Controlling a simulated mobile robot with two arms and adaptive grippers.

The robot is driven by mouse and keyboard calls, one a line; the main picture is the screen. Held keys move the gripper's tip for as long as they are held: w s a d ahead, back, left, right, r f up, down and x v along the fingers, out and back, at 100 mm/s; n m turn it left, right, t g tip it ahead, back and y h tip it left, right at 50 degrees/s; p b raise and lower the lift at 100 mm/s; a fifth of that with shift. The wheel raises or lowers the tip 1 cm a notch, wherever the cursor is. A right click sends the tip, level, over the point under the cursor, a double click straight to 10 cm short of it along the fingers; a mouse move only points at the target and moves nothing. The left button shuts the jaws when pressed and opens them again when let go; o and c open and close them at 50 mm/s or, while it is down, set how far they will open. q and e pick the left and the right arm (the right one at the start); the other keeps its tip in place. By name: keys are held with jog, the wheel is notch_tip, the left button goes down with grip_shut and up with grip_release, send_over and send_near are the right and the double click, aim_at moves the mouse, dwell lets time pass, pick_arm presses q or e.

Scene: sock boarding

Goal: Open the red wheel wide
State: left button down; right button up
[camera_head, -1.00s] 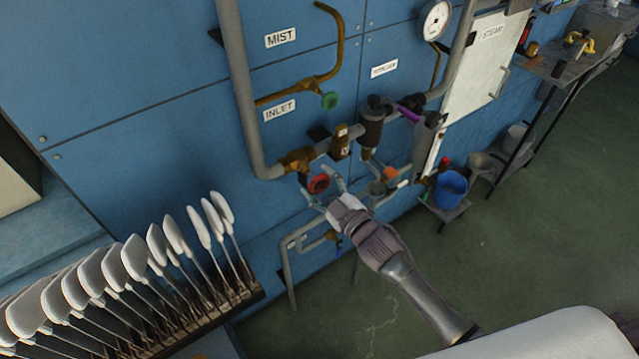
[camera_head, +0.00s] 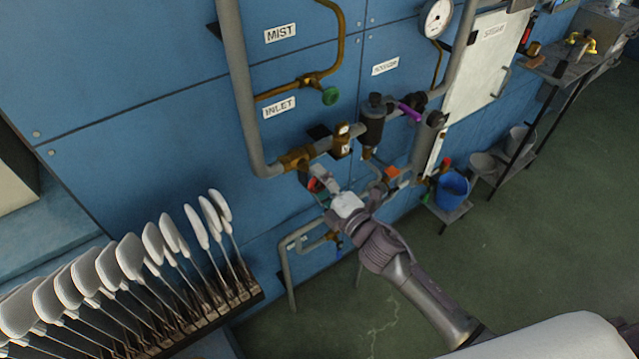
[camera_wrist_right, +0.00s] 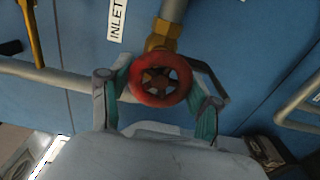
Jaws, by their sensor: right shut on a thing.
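The red wheel (camera_wrist_right: 160,80) is a small round handwheel on a brass valve (camera_wrist_right: 161,38) below the INLET label. In the head view the red wheel (camera_head: 315,186) is mostly covered by my right gripper (camera_head: 325,183). In the right wrist view my right gripper (camera_wrist_right: 161,90) has one finger on each side of the wheel, and it is shut on the rim. The wheel's face and spokes are turned toward the wrist camera. My left gripper is not in view.
Grey pipes (camera_head: 246,100) run along the blue wall panel. A rack of white sock boards (camera_head: 130,258) stands at lower left. A blue bucket (camera_head: 452,188) is to the right. The green floor (camera_head: 540,240) is open.

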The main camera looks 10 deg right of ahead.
jog(key=shift+f+n, duration=0.15)
jog(key=shift+n, duration=1.05)
jog(key=o, duration=1.2)
jog(key=shift+c, duration=0.2)
jog(key=v, duration=1.2)
